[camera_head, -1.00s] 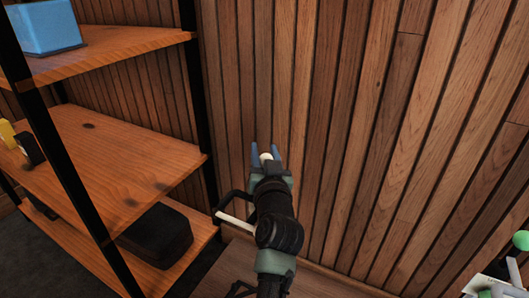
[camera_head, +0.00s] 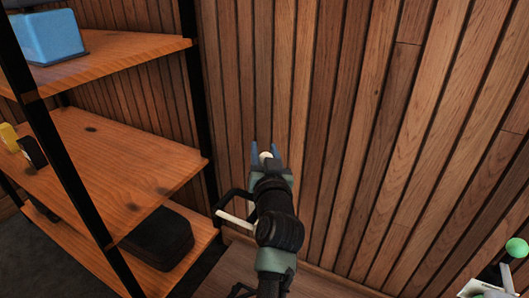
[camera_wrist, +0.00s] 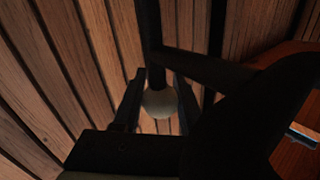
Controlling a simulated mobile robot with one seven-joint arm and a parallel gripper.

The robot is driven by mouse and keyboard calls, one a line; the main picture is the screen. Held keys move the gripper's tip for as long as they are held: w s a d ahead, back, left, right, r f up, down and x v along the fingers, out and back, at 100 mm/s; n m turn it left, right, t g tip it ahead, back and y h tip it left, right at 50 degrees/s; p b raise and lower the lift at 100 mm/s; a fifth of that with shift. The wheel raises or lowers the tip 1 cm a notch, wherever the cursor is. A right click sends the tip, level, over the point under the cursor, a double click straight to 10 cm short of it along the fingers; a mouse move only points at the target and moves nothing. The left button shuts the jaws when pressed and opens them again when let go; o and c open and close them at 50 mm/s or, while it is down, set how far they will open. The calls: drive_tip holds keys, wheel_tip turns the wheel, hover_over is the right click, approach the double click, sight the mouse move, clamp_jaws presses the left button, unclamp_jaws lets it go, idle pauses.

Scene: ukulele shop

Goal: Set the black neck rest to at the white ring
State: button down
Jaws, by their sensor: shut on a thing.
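My gripper (camera_head: 265,148) is near the middle of the head view, in front of the wood-slat wall, with its two bluish fingers pointing up. It is shut on a pale rounded thing (camera_head: 265,156), which also shows between the dark fingers in the wrist view (camera_wrist: 160,102). In the wrist view a black bar (camera_wrist: 155,65) runs up from just behind or at this pale thing. I cannot tell whether these are parts of the black neck rest. I cannot make out a white ring in either view.
A wooden shelf unit (camera_head: 120,170) with black posts stands at the left. It bears a blue box (camera_head: 45,38), small yellow and black things (camera_head: 30,150) and a black case (camera_head: 160,238). The slat wall (camera_head: 350,120) is bare. A green ball (camera_head: 517,247) shows at the lower right.

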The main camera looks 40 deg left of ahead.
wheel_tip(320, 180, up, 16)
drive_tip(key=p, duration=1.1)
drive_tip(key=shift+r, duration=0.15)
drive_tip(key=shift+c, duration=2.3)
unclamp_jaws()
drive_tip(key=shift+f, duration=0.2)
drive_tip(key=p+v, duration=0.1)
drive_tip(key=v, duration=1.2)
drive_tip(key=shift+p, duration=0.3)
drive_tip(key=shift+f, duration=0.1)
drive_tip(key=shift+w, duration=0.1)
